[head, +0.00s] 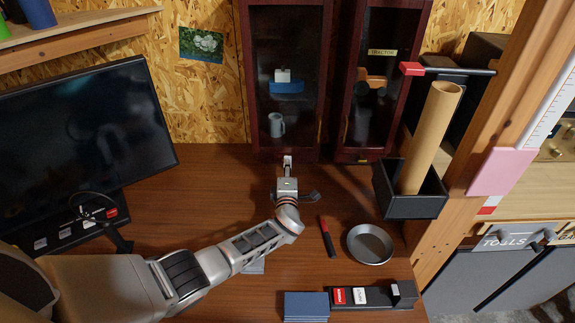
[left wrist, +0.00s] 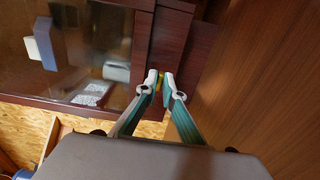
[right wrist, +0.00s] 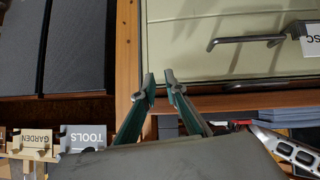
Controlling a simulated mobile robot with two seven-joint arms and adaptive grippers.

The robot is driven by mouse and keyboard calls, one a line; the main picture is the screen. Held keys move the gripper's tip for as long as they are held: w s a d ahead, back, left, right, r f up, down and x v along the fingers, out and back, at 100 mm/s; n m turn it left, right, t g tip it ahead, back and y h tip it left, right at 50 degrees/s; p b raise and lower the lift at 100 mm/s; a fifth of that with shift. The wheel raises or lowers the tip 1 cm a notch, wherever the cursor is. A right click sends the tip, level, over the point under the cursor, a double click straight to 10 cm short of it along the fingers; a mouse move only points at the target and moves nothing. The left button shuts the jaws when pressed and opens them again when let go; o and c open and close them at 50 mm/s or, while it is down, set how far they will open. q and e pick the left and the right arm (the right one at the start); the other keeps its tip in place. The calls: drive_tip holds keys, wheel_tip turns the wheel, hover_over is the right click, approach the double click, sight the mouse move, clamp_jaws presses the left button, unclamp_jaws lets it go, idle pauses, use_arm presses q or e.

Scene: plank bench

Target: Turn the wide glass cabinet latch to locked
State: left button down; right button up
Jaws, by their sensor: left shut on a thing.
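The left glass cabinet (head: 285,20), dark red wood with a glass door, stands at the back and looks the wider of the two. It also shows in the left wrist view (left wrist: 115,20). My left gripper (head: 288,160) is at the bottom of this cabinet. In the left wrist view, its fingertips close on a small yellow latch (left wrist: 160,78) at the door's edge. The fingers hide most of the latch, so its angle cannot be told. My right gripper (right wrist: 160,78) shows only in its wrist view, fingers apart with nothing between them.
A narrower glass cabinet (head: 338,80) stands close on the right, with its own brass latch (head: 360,161). A black bin with a cardboard tube (head: 430,135), a metal bowl (head: 370,243), a red-and-black marker (head: 327,238) and a monitor (head: 80,130) are around the bench.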

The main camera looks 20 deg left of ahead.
drive_tip(key=shift+d, duration=0.3)
use_arm(q)
drive_tip(key=c, duration=2.2)
unclamp_jaws()
use_arm(e)
drive_tip(key=shift+d, duration=0.1)
use_arm(q)
drive_tip(key=v, duration=1.2)
drive_tip(key=shift+s, duration=0.1)
